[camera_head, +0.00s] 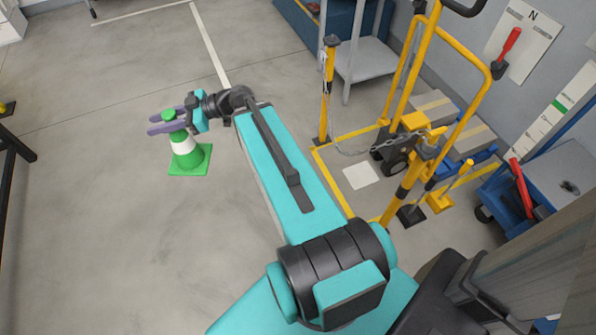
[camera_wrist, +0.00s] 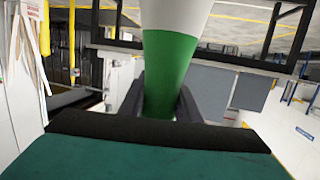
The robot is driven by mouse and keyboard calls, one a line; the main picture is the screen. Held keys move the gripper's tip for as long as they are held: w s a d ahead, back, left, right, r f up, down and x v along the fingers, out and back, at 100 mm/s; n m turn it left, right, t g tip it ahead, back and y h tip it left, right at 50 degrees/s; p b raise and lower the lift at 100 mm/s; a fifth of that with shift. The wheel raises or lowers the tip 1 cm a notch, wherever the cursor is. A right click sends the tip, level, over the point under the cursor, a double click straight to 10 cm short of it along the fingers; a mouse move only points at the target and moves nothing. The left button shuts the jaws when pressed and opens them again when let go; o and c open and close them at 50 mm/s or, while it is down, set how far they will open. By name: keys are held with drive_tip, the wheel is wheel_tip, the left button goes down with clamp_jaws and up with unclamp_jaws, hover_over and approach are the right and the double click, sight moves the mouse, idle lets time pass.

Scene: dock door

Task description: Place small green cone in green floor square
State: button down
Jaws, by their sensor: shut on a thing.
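The small green cone (camera_head: 183,143) has a white band and a square green base (camera_head: 189,165). It is at the left of the head view and looks upright. My gripper (camera_head: 168,122) is shut on its green top, with one finger on each side. In the wrist view, the cone (camera_wrist: 170,72) stretches away between the dark fingers, green near and white farther off. I cannot tell whether the base touches the floor or hangs just above it. I do not make out a green floor square in either view.
A yellow floor outline (camera_head: 334,185) with a white square (camera_head: 361,176) lies right of my arm, near a yellow chained post (camera_head: 326,95). A yellow hand truck (camera_head: 412,75) and a blue cart (camera_head: 555,185) stand at the right. Grey floor around the cone is clear.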

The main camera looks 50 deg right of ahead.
drive_tip(key=s+d+f+m+t+h+b, duration=0.2)
drive_tip(key=d+f+m+t+h+b, duration=0.2)
drive_tip(key=d+f+b, duration=1.85)
drive_tip(key=s+d+f+m+h+b, duration=0.1)
drive_tip(key=s+d+f+h+b, duration=0.1)
drive_tip(key=s+d+f, duration=0.3)
drive_tip(key=s+d+f+m+t+h+b, duration=0.1)
drive_tip(key=s+d+f, duration=0.4)
drive_tip(key=d+f, duration=0.9)
drive_tip(key=s+d+f+m+t+h+b, duration=0.1)
drive_tip(key=s+d+f+b, duration=0.3)
drive_tip(key=d+f, duration=0.6)
wheel_tip(320, 180, down, 7)
drive_tip(key=shift+s+r+m+h+b, duration=0.15)
drive_tip(key=shift+s+m+h+b, duration=0.15)
drive_tip(key=shift+s+m+h, duration=0.5)
drive_tip(key=shift+w, duration=0.1)
